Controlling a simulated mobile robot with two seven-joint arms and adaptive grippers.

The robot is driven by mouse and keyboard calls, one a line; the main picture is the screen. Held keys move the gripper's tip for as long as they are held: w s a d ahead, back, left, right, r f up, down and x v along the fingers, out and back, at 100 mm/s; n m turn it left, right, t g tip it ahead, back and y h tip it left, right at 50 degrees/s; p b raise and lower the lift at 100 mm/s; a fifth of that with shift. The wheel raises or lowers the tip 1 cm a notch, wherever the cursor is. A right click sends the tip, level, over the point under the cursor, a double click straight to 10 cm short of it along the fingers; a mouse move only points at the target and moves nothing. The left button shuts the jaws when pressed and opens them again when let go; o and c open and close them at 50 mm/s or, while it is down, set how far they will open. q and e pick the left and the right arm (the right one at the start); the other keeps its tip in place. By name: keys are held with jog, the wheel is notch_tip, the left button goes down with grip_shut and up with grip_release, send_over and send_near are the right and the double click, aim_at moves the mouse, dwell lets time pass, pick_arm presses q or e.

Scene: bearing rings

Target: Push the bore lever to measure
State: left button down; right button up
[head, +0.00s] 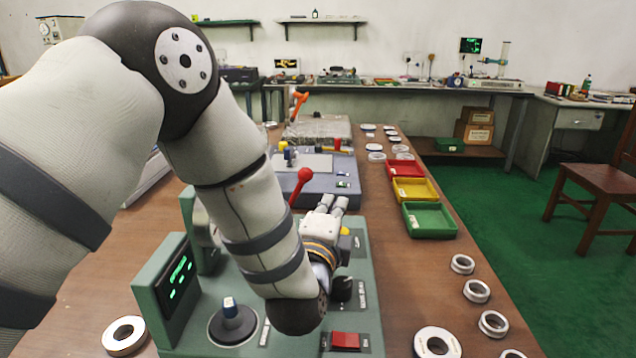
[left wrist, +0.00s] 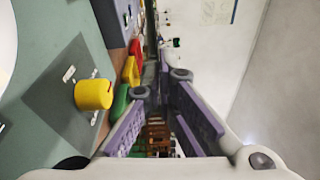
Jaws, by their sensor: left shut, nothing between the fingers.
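A lever with a red ball knob (head: 304,175) rises at the far side of the green instrument (head: 270,338); its foot is hidden by my arm. I cannot tell from the labels whether it is the bore lever. My left gripper (head: 334,203) is shut and empty, just right of the red knob and apart from it in the picture. A yellow knob (head: 345,232) sits beside the gripper; a yellow cylinder also shows in the left wrist view (left wrist: 94,94), left of the fingers (left wrist: 160,86). My right gripper is out of view.
The instrument carries a lit display (head: 178,277), a blue-topped post (head: 231,310), a black knob (head: 342,288) and a red button (head: 345,340). Several metal rings (head: 477,291) lie along the right edge. Red, yellow and green trays (head: 430,220) stand behind them.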

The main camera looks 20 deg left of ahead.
aim_at(294, 197)
pick_arm(q)
jog(key=w, duration=0.3)
jog(key=w+b, duration=0.1)
jog(key=w, duration=0.3)
jog(key=w+a, duration=0.1)
jog(key=w, duration=0.2)
jog(key=shift+w+f+b, duration=0.2)
jog(key=shift+f+b, duration=0.15)
jog(key=shift+b, duration=0.05)
jog(key=a, duration=0.1)
jog(key=s+a+r+p, duration=0.1)
jog(key=shift+s+a, duration=0.25)
jog(key=shift+a, duration=0.05)
jog(key=shift+s+a, duration=0.3)
jog(key=shift+a, duration=0.15)
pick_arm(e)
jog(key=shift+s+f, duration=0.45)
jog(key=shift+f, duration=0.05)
pick_arm(q)
jog(key=shift+w+f, duration=0.1)
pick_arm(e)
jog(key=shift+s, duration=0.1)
